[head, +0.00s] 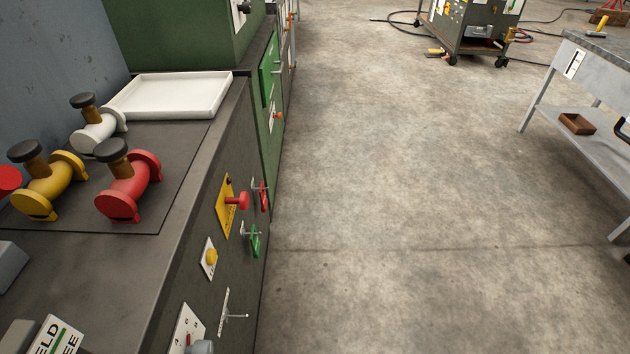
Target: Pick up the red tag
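A small red tag (264,196) hangs at a thin metal peg on the front face of the dark green cabinet, in the head view. It is seen nearly edge-on, so its full shape is hard to tell. A similar green tag (255,241) hangs at another peg below it. My gripper is not in view.
A red push button (239,201) on a yellow plate sticks out just left of the red tag. The bench top (180,225) holds red (130,187), yellow (48,187) and white (96,131) flanged spools and a white tray (172,96). The concrete floor (400,200) right of the cabinet is clear.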

